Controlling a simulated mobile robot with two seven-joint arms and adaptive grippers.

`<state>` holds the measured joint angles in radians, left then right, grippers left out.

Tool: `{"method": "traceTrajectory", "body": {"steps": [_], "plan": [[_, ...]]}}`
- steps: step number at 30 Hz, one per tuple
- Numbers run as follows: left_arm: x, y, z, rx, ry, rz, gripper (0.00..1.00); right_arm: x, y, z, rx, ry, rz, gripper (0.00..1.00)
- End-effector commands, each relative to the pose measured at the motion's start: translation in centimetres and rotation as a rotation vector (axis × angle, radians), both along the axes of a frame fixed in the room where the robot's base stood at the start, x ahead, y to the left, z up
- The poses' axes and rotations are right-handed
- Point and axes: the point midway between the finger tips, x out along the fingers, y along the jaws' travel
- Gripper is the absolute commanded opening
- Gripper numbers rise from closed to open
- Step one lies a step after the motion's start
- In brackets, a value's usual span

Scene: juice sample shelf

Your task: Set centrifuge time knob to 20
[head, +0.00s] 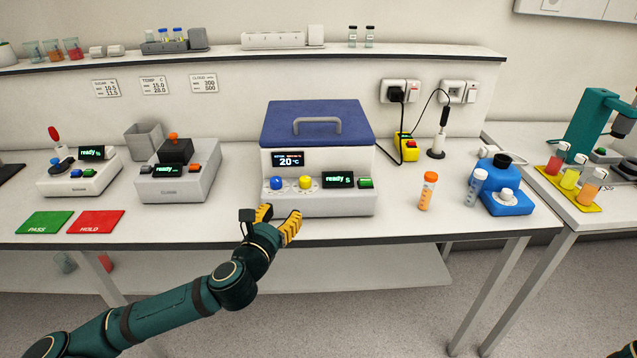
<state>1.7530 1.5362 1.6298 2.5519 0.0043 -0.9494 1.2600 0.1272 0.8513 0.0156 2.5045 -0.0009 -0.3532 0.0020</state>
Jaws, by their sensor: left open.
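The centrifuge (340,203) is a white box with a closed dark blue lid (318,122) and a grey handle, in the middle of the table. Its front carries a blue knob (276,183) on the left and a yellow knob (305,182) to its right. Which one is the time knob, and their scale marks, are too small to tell. An upper display (288,160) reads 20 °C; a small one (339,180) reads "ready". My left gripper (281,211) has yellow fingers, open and empty, just in front of and below the knobs. My right gripper is out of view.
A green button (366,183) sits right of the small display. An orange-capped tube (428,191) stands right of the centrifuge, and a grey device (180,183) stands left. Green (45,222) and red (96,222) mats lie at the front left. The table's front edge runs below the gripper.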

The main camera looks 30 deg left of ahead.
Motion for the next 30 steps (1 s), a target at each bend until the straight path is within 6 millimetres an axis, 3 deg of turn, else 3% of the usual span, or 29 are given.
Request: {"method": "traceTrajectory", "body": {"steps": [5,21,30], "plan": [[1.8,0.3,0.0,-0.001,-0.001,0.000,0.47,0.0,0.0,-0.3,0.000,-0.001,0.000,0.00],[11.5,1.8,-0.1,0.002,0.001,-0.001,0.47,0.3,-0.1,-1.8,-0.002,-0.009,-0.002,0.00],[13.4,2.1,0.0,0.002,0.000,-0.002,0.47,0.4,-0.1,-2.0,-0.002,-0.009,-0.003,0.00]]}}
